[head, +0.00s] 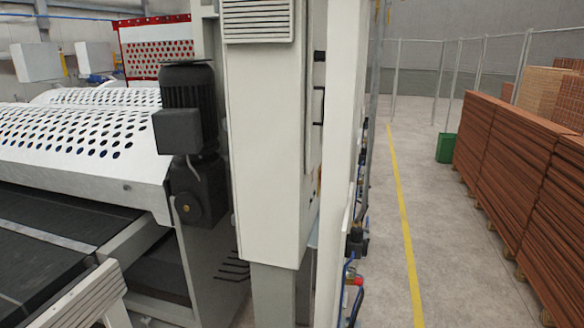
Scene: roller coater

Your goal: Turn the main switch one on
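A tall pale control cabinet (268,150) stands in the middle of the head view. Its right side face is seen at a steep slant. On that face are a small black knob or latch (319,56) and a black handle (318,105). A small red and yellow spot (319,181) shows lower on the same face, too edge-on to tell whether it is the main switch. No switch position can be read. Neither of my grippers is in view.
A pale post (343,130) stands close beside the cabinet's right side. Hoses and fittings (356,240) hang behind it. The coater with a black motor (188,95) and belt fills the left. Right of a yellow line (403,215), clear floor runs beside stacked brown boards (520,165).

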